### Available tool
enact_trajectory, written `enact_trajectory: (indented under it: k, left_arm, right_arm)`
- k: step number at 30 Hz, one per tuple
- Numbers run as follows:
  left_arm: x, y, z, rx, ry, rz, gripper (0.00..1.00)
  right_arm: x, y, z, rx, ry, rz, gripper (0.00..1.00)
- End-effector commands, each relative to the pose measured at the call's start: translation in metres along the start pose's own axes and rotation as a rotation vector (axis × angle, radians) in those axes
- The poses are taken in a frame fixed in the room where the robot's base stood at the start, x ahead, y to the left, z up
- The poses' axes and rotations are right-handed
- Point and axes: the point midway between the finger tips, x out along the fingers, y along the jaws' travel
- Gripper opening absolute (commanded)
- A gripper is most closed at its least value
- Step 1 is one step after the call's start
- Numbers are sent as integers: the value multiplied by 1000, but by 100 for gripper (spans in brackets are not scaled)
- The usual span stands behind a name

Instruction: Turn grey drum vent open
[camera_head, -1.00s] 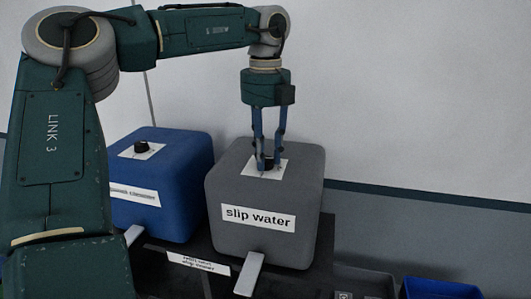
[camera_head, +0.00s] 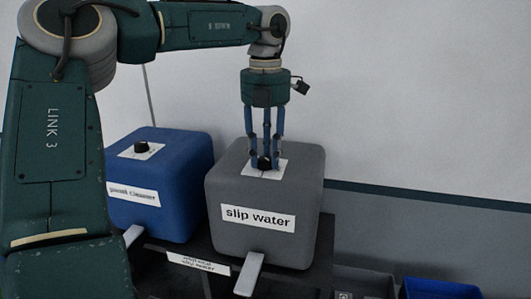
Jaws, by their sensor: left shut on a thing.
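The grey drum (camera_head: 228,180) stands at the centre with a "slip water" label (camera_head: 258,217) on its front. Its black vent knob (camera_head: 264,163) sits on a white square plate (camera_head: 252,170) on the drum's top. My left gripper (camera_head: 265,160) points straight down from above, its blue fingers shut on the vent knob. The fingers partly hide the knob, so I cannot read any mark on its top. My right gripper is not in view.
A blue drum (camera_head: 180,185) with its own black knob (camera_head: 141,147) stands close on the left. A pale spout lever (camera_head: 249,274) sticks out below the grey drum. A blue bin (camera_head: 440,288) is at the lower right. A wall is behind.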

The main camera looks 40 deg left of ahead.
Motion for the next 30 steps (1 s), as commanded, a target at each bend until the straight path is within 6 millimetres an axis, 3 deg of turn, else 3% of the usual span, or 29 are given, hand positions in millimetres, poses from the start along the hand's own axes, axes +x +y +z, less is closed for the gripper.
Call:
enact_trajectory:
  k: [18, 30]
  left_arm:
    - [0, 0, 0, 560, -1, 1, 3]
    - [-1, 0, 0, 768, -2, 1, 3]
  right_arm:
    - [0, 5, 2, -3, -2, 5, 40]
    - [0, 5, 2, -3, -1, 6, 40]
